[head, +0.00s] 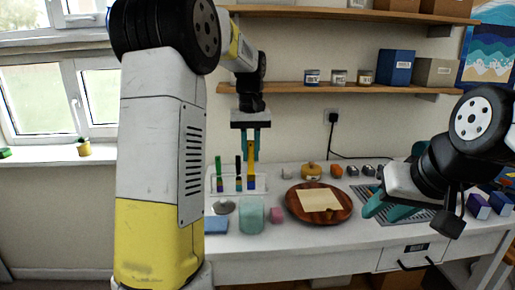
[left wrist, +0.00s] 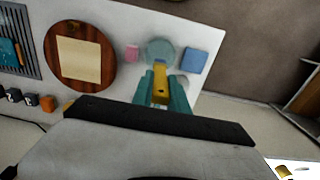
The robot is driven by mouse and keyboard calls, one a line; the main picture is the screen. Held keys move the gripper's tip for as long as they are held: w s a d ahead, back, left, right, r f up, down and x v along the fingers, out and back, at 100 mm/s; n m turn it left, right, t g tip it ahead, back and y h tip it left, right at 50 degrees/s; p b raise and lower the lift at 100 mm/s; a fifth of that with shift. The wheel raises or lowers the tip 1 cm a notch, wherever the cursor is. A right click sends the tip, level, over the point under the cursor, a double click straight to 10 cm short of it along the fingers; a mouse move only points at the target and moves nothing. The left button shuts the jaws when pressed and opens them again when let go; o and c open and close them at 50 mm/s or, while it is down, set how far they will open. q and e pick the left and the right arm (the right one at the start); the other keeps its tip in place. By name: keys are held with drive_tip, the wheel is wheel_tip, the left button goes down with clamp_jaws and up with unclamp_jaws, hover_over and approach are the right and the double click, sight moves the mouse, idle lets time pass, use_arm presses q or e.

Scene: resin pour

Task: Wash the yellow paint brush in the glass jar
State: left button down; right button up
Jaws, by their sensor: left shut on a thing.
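My left gripper (head: 257,146), with teal fingers, is shut on the yellow paint brush (head: 251,158), which hangs upright. The left wrist view shows the yellow handle (left wrist: 160,82) between the fingers. The brush's lower end overlaps the clear brush rack (head: 262,183); I cannot tell whether it is inside or above it. The glass jar (head: 251,214), greenish, stands on the table in front of the rack; it also shows in the left wrist view (left wrist: 160,50). My right gripper (head: 388,208) is open at the right, low over a dark grid mat.
A green brush (head: 218,167) and a dark brush (head: 238,168) stand in the rack. A pink cube (head: 277,215) and a blue block (head: 216,225) flank the jar. A round wooden board (head: 298,214) with a paper sheet lies to the right. Shelves are above.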

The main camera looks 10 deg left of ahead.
sight(251, 180)
use_arm(q)
drive_tip(key=shift+f, duration=6.4)
